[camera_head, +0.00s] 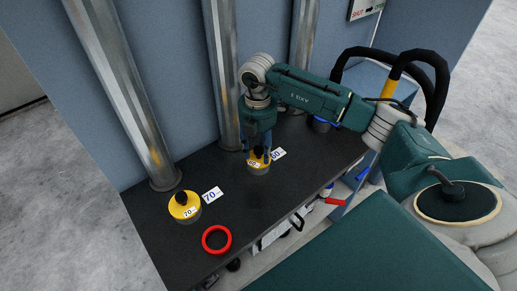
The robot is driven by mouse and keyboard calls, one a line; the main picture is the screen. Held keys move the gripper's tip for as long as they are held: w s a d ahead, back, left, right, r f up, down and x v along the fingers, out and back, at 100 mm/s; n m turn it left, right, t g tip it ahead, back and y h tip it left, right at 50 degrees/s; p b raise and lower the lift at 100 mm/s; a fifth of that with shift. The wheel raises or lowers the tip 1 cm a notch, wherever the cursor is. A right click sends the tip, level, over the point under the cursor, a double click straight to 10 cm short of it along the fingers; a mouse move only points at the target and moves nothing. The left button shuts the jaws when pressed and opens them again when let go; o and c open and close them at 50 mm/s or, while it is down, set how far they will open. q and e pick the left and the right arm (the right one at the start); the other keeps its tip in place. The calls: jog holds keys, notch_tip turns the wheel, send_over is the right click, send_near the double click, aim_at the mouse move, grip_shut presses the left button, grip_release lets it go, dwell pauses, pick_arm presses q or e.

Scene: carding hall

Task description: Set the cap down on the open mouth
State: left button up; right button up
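My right gripper (258,151) points straight down over the dark bench, its blue fingers close around the dark knob of a yellow cap (259,163). The cap sits at or just above a grey round stub beside a small white card (278,153) that seems to read 60. I cannot tell whether cap and stub touch; the mouth under it is hidden. A second yellow cap (184,205) with a black knob, marked 70, sits to the left on a grey stub, next to a card (212,194) reading 70. My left gripper is not in view.
A red ring (217,239), dark inside, lies near the bench's (150,218) front edge. Metal pipes (120,95) rise along the blue wall behind. A blue round thing (320,124) is partly hidden by my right arm. Below the front edge are tools, one red-handled (334,201).

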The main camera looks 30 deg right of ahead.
aim_at(259, 148)
jog(key=shift+r, duration=0.2)
jog(key=shift+r+p, duration=0.5)
notch_tip(259, 148, up, 12)
jog(key=b, duration=0.3)
jog(key=shift+b, duration=0.3)
jog(key=shift+f, duration=0.15)
